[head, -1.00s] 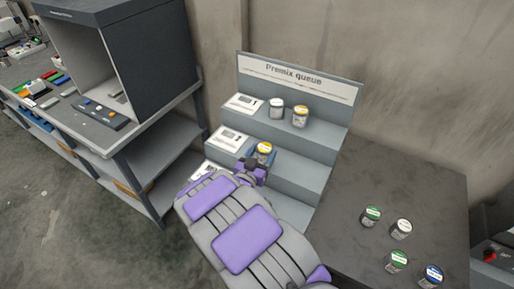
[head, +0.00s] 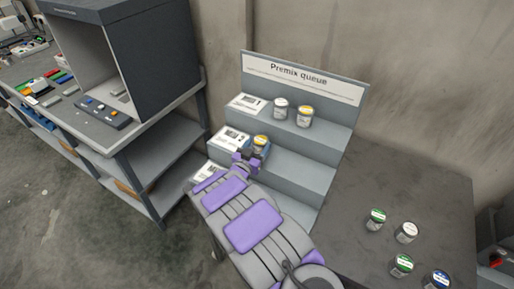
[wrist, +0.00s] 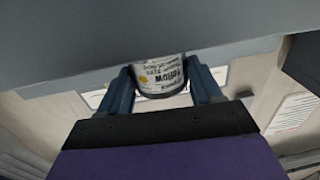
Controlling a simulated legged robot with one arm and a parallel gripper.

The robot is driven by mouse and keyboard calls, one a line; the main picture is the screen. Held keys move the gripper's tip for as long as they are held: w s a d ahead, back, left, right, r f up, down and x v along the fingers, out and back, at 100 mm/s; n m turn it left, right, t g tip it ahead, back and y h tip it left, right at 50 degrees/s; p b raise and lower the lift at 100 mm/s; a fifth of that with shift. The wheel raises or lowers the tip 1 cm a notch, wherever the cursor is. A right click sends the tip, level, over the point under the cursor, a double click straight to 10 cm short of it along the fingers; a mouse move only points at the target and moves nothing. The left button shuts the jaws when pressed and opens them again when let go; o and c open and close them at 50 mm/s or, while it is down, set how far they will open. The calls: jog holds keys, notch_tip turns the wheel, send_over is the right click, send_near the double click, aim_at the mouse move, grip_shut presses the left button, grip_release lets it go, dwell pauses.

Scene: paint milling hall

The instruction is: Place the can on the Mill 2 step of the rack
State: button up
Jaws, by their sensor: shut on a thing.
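The can (head: 260,140) has a yellow lid and a white label. My gripper (head: 258,150) is shut on it at the middle step of the grey rack (head: 310,178), just right of that step's card. In the wrist view the can (wrist: 160,75) sits between the two blue fingers, and its label reads "Yellow". A grey rack surface fills the top of that view, close to the can. I cannot tell whether the can's base touches the step.
The top step holds a white-lidded can (head: 281,108) and a yellow-lidded can (head: 304,117). The middle step is clear to the right. Several cans stand on the dark table (head: 345,225) at right. A bench with a dark booth (head: 155,55) stands left.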

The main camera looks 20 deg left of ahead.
jog(key=shift+d, duration=0.65)
jog(key=o, duration=1.1)
jog(key=shift+a, duration=0.25)
jog(key=shift+o, duration=0.5)
jog(key=shift+a+f, duration=0.1)
jog(key=shift+a, duration=0.15)
jog(key=shift+d+r, duration=0.2)
jog(key=shift+d, duration=0.1)
jog(key=s+p, duration=0.1)
jog(key=s, duration=1.1)
